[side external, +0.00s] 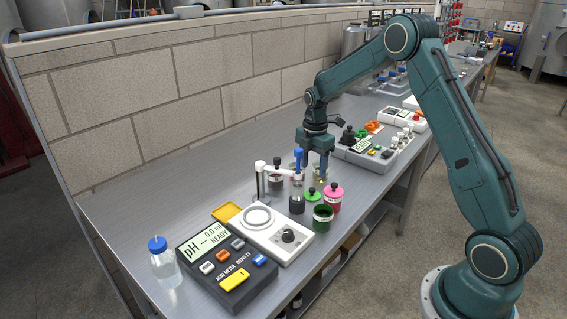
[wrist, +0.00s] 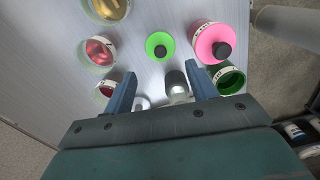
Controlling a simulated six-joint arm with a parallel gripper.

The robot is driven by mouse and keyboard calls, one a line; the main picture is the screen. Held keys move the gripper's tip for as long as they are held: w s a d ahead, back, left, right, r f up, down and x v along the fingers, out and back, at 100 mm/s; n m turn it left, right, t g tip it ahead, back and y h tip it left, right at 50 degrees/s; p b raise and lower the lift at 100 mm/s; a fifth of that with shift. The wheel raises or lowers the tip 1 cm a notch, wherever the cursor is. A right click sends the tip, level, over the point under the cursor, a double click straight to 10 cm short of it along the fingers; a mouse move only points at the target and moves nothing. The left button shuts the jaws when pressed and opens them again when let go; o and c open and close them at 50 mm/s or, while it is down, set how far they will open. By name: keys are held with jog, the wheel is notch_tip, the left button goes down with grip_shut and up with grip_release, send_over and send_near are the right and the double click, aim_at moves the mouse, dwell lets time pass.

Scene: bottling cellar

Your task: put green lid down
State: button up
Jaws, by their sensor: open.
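The bright green lid (side external: 313,196) with its knob lies on the metal bench, beside the pink canister. In the wrist view the green lid (wrist: 153,45) lies flat, ahead of the fingertips and apart from them. My gripper (side external: 317,168) points down over the bench, behind the lid in the side view. In the wrist view my gripper (wrist: 162,82) has its fingers spread, with nothing held; a dark-topped grey cylinder (wrist: 176,83) shows between them, lower down. The dark green canister (side external: 323,221) stands open and lidless near the bench's front edge; it also shows in the wrist view (wrist: 229,80).
The pink canister (side external: 333,201) with a black knob stands close right of the lid. Glass jars with yellow (wrist: 106,8) and red (wrist: 98,49) contents stand left of it. A white stirrer plate (side external: 265,235) and the pH meter (side external: 225,260) occupy the near end.

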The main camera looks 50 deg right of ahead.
jog(key=shift+r, duration=1.85)
jog(key=s+a+r+m+t, duration=0.2)
jog(key=s+a+r+m, duration=0.2)
jog(key=s+a+r, duration=0.3)
jog(key=s+a+r+m+t, duration=0.1)
jog(key=s+a+r+m, duration=0.4)
jog(key=r, duration=0.4)
jog(key=s+a+m+t, duration=0.1)
jog(key=s+a+m, duration=0.1)
jog(key=s, duration=0.7)
jog(key=s+a+m+t, duration=0.1)
jog(key=s+a+m, duration=0.2)
jog(key=s, duration=0.6)
jog(key=shift+a+r+m+t, duration=0.3)
jog(key=shift+r+m+t, duration=0.1)
jog(key=shift+m, duration=0.7)
